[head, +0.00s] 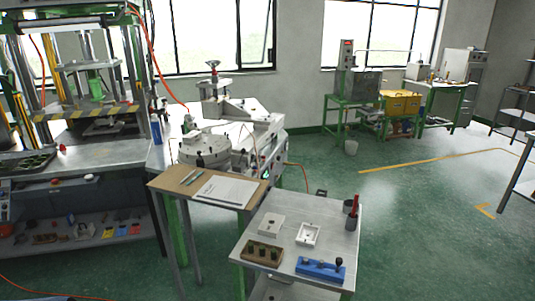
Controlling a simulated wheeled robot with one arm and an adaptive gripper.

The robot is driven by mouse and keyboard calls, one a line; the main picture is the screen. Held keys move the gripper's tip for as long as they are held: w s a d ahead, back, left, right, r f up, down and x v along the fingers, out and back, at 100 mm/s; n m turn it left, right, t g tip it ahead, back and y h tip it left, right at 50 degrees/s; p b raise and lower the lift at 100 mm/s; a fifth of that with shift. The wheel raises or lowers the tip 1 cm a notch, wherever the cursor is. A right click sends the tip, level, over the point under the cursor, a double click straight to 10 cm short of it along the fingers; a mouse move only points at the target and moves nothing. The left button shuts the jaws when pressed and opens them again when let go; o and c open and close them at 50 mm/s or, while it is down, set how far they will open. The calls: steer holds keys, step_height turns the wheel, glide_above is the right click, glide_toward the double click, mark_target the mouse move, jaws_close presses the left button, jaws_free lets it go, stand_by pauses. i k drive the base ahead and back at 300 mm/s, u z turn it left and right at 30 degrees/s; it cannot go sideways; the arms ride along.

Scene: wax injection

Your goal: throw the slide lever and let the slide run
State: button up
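My gripper is not in view. I cannot tell for certain which part is the slide lever. Small dark-knobbed handles show on the grey bench machine (215,140) with the round table, one dark knob (200,160) at its front edge. Another dark handle (163,104) shows beside the tall press (95,75) at the left. A slide is not clearly distinguishable at this size.
A wooden board (165,183) with papers stands before the machine. A metal side table (270,205) holds white blocks, a brown holder, a blue fixture (320,270) and a dark cup. Green floor (410,220) is open to the right. An orange hose hangs over the press.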

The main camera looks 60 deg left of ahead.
mark_target(243, 149)
steer(key=u, duration=3.1)
steer(key=i, duration=1.5)
steer(key=u, duration=1.25)
steer(key=k, duration=0.3)
steer(key=z, duration=0.1)
